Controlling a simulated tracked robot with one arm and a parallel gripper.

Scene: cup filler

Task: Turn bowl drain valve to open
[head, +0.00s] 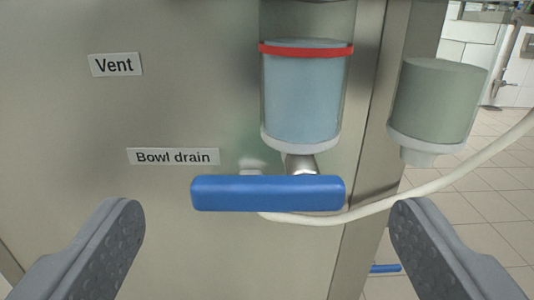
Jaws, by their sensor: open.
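The bowl drain valve shows as a blue bar handle (267,193), lying horizontally in front of the steel panel. A metal stem (300,164) shows just above its right part. The "Bowl drain" label (174,157) is to its upper left. My gripper (266,232) is open and empty, with one finger at the lower left and the other at the lower right. The handle is between the fingers in the picture and slightly above their tips. I see no contact.
A clear cylinder with blue liquid and a red band (303,95) is above the handle. A grey-green cylinder (437,103) is at the right. A pale hose (440,182) runs behind the handle to the right. A "Vent" label (115,65) is at the upper left. Tiled floor (490,200) lies at the right.

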